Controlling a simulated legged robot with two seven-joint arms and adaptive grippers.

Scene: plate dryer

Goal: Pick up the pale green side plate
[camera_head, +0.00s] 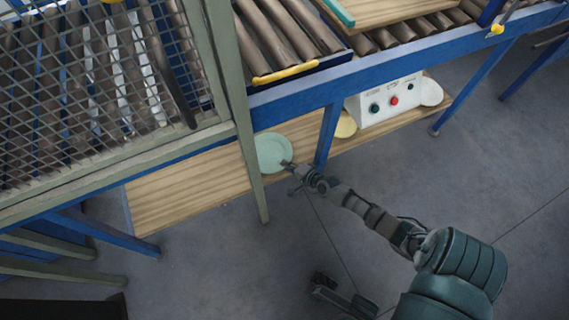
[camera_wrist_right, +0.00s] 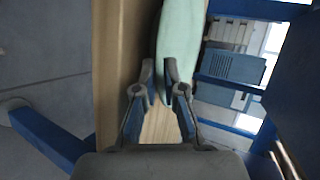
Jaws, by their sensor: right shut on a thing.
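The pale green side plate (camera_head: 273,153) is at the front edge of the wooden shelf in the head view, beside a grey-green post. My right gripper (camera_head: 289,166) is at the plate's lower right rim. In the right wrist view the pale green plate (camera_wrist_right: 180,40) appears edge-on at the top, and the fingertips of my right gripper (camera_wrist_right: 161,75) are closed on its near rim. I cannot tell whether the plate still touches the shelf. My left gripper cannot be clearly made out; a dark arm part shows at the bottom of the head view.
The wooden shelf (camera_head: 190,185) runs under a blue-framed roller conveyor (camera_head: 290,35). A blue leg (camera_head: 327,135) stands right of the plate. Farther right are a yellow plate (camera_head: 345,125), a white control box (camera_head: 388,98) and a white plate (camera_head: 431,92). A mesh guard (camera_head: 75,90) is at left.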

